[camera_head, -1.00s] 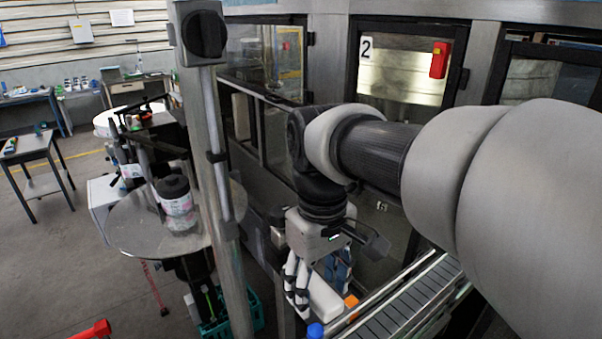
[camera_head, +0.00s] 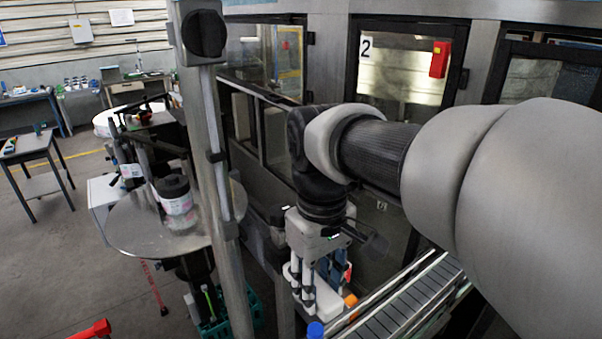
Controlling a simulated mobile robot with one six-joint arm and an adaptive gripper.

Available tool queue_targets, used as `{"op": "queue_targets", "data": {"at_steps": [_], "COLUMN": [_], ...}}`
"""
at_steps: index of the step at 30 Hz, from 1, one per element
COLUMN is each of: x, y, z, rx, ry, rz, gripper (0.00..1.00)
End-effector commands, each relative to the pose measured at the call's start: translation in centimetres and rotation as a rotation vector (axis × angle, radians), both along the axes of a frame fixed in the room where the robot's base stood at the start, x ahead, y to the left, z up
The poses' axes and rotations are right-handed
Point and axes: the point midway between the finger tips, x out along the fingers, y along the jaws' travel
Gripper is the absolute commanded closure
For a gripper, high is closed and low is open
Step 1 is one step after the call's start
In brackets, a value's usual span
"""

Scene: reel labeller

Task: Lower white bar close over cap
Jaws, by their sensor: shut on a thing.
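My gripper (camera_head: 318,278) points down beside the roller conveyor, below the dark wrist of my arm. It is shut on a white bar (camera_head: 327,302), whose lower part shows between and below the fingers. A blue cap (camera_head: 315,330) stands at the bottom edge of the picture, just below the bar. An orange piece (camera_head: 350,300) is right next to the bar on the right. The fingers hide the upper part of the bar, and I cannot tell the exact gap between bar and cap.
The roller conveyor (camera_head: 410,300) runs to the right of my gripper. A metal post (camera_head: 215,180) stands to the left, with a round table (camera_head: 135,230) carrying a labelled jar (camera_head: 177,203) behind it. A cabinet with door 2 (camera_head: 405,65) stands behind my arm.

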Motion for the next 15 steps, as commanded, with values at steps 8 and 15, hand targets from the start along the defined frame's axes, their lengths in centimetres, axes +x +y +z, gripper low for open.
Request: {"op": "queue_targets", "data": {"at_steps": [8, 15], "x": [0.0, 0.0], "y": [0.0, 0.0], "z": [-0.2, -3.8], "rx": [0.000, 0.000], "ry": [0.000, 0.001], "rz": [0.000, 0.000], "gripper": [1.00, 1.00]}}
